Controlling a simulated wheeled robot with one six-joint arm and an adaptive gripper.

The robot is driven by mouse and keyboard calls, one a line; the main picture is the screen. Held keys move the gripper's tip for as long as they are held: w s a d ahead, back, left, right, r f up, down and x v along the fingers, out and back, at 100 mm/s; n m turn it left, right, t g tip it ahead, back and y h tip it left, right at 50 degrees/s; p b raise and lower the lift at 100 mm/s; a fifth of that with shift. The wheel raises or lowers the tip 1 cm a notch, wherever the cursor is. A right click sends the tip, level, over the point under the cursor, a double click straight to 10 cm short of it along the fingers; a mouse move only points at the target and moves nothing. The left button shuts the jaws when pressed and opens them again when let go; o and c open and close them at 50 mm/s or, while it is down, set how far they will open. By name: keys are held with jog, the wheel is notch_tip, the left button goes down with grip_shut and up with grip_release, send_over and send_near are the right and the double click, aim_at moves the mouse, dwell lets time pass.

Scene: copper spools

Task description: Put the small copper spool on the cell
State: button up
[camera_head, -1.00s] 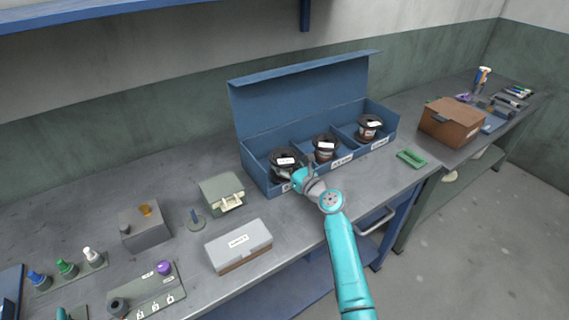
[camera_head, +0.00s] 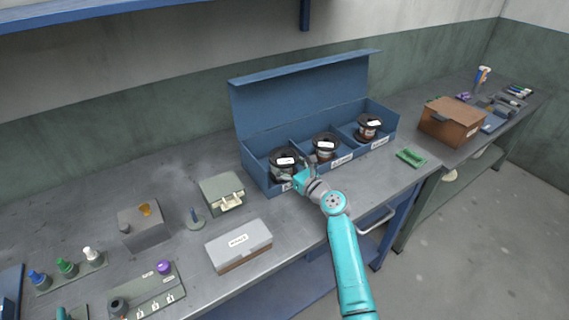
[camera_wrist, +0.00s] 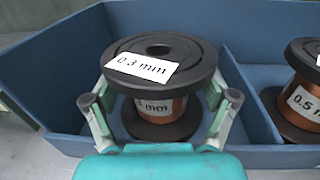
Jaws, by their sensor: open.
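Three copper spools with black flanges stand in the compartments of an open blue box (camera_head: 262,118). The left spool (camera_head: 284,160) is labelled 0.3 mm and stands upright in the wrist view (camera_wrist: 160,62). The middle spool (camera_head: 325,146) reads 0.5 m, its label cut off by the wrist view's edge (camera_wrist: 304,92). The right spool (camera_head: 368,127) has an unreadable label in the head view. My gripper (camera_wrist: 160,100) is open, its fingers on either side of the left spool; contact is unclear. In the head view my gripper (camera_head: 299,180) reaches over the box's front wall. I cannot tell which item is the cell.
A grey block (camera_head: 145,228) stands further left. A green tray (camera_head: 411,158) and a brown box (camera_head: 452,122) are right.

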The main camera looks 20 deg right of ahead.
jog(key=v, duration=1.1)
jog(key=shift+s, duration=0.15)
